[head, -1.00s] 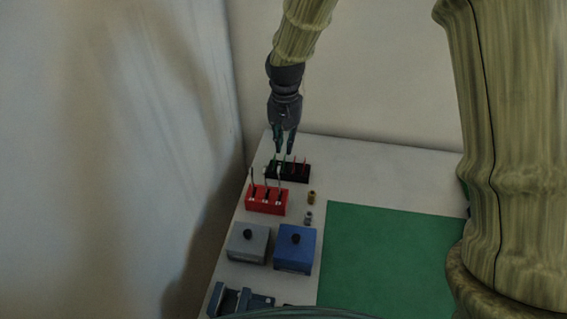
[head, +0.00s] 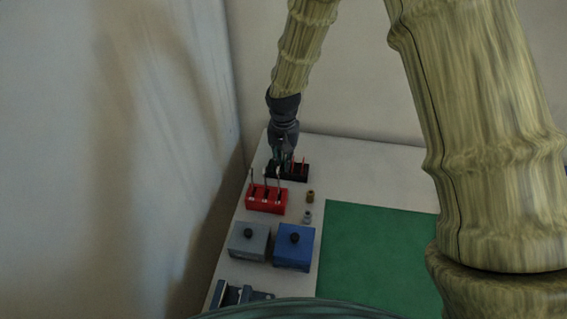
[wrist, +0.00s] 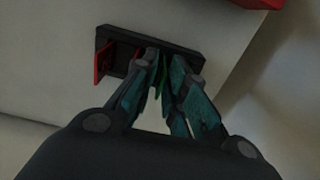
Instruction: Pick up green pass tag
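The green pass tag (wrist: 162,76) shows as a thin green strip between my fingers in the wrist view, standing at the black rack (wrist: 190,60). In the head view my gripper (head: 280,163) is down at the left part of the black rack (head: 298,178) and hides most of the green there. In the wrist view my gripper (wrist: 170,66) has its two fingers apart, one on each side of the green tag. I cannot tell whether either finger touches it.
Red tags (head: 304,165) stand in the right part of the black rack. Small brass (head: 310,196) and grey (head: 307,217) pieces, a grey box (head: 248,241), a blue box (head: 294,249) and a green mat (head: 375,250) lie nearer.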

